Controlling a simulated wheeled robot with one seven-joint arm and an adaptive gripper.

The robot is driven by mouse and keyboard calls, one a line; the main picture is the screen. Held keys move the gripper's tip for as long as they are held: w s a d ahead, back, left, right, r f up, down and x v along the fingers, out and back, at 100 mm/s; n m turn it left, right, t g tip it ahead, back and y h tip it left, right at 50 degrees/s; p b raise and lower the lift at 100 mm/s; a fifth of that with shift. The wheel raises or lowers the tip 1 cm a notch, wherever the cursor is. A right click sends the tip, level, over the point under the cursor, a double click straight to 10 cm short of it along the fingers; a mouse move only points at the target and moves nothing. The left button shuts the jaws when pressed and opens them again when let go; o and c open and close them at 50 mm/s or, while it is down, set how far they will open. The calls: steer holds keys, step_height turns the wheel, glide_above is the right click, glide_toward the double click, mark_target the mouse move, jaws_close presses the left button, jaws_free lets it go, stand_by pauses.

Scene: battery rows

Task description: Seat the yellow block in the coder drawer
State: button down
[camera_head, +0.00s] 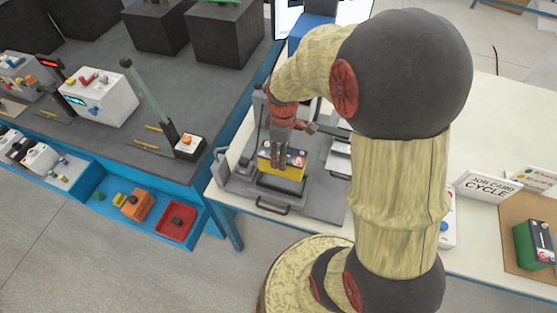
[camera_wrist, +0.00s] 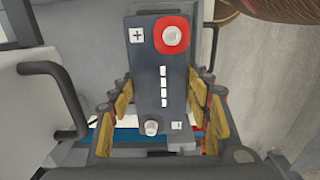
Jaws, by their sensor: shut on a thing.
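The yellow block (camera_head: 281,170) is a battery with a yellow body and a black top. My gripper (camera_head: 283,155) reaches down over it, above the grey coder unit on the white table. In the wrist view the block's black top (camera_wrist: 160,75) shows a plus mark with a red-ringed terminal and a minus mark with a plain terminal. My gripper's fingers (camera_wrist: 160,104) are shut on its two sides. The coder drawer (camera_head: 314,206) is grey, with a dark handle at its front. The block's underside is hidden, so I cannot tell whether it touches the drawer.
A grey bench (camera_head: 110,55) with small test devices and a green lever stands to the left. Blue trays (camera_head: 90,185) line its front. A job card sign (camera_head: 488,186) and a green battery (camera_head: 534,243) are at the right. My arm hides part of the table.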

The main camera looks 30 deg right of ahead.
steer(key=shift+f+b, duration=0.9)
steer(key=shift+f, duration=3.45)
steer(key=shift+f, duration=0.1)
steer(key=c, duration=0.9)
jaws_free()
steer(key=shift+s+f, duration=0.1)
step_height(320, 180, up, 12)
steer(key=shift+r+p, duration=0.1)
steer(key=shift+p, duration=1.1)
steer(key=s+a+r+m+t, duration=0.2)
steer(key=s+a+r, duration=0.2)
steer(key=r, duration=0.2)
steer(key=s+a+r+m+t, duration=0.1)
steer(key=s+a+r+m, duration=0.2)
steer(key=r, duration=0.3)
steer(key=s+a+r+m+t, duration=0.2)
steer(key=s+a+r, duration=0.3)
steer(key=r, duration=0.2)
steer(key=shift+s+r+m+t, duration=0.1)
steer(key=shift+s+m+t, duration=0.05)
steer(key=shift+m+t, duration=0.15)
